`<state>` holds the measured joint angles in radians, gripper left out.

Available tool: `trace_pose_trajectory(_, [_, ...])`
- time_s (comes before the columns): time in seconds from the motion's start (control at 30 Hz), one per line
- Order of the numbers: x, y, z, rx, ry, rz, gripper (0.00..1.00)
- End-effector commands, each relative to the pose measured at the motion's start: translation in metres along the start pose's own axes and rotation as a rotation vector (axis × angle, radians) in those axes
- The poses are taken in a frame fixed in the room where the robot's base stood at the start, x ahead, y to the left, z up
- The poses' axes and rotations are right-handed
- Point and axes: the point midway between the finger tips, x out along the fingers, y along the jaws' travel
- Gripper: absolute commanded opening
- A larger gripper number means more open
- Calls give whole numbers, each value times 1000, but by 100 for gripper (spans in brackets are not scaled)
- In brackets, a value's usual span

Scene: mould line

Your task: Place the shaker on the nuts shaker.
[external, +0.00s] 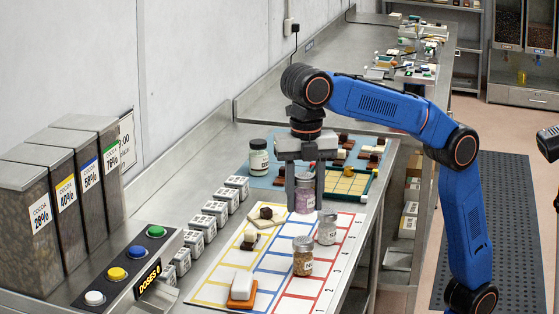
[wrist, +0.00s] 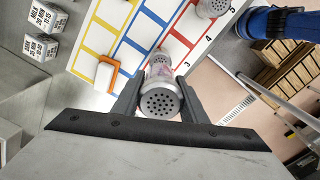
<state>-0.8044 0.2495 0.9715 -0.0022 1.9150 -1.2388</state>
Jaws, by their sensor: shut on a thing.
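My gripper (external: 305,186) points down and is shut on a shaker (external: 305,197) with pink-purple contents, held upright. In the wrist view, my gripper (wrist: 160,98) has its fingers on both sides of the shaker's perforated grey lid (wrist: 160,102). The nuts shaker (external: 303,262), a jar of brown bits with a grey lid and a partly readable label, stands on the white grid mat (external: 268,285), lower in the external view than the held shaker. I cannot tell the gap between them. A grey-lidded shaker (wrist: 212,7) shows at the top of the wrist view; I cannot tell which one.
A pale shaker (external: 327,230) stands right of and behind the nuts shaker. An orange piece with a white block (external: 241,287) lies at the mat's front. Small labelled boxes (external: 202,228) line the left. A dark-lidded jar (external: 259,157) and green-edged tray (external: 348,184) stand behind.

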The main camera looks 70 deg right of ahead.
Motion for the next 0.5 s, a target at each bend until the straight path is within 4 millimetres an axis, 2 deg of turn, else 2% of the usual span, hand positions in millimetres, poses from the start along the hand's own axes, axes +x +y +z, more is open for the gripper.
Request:
trace_pose_trajectory(0.1, [17,-1,0,0,0,-1,14])
trace_pose_trajectory(0.37, [38,0,0,0,0,-1,14])
trace_pose_trajectory(0.5, [56,-1,0,0,0,-1,14])
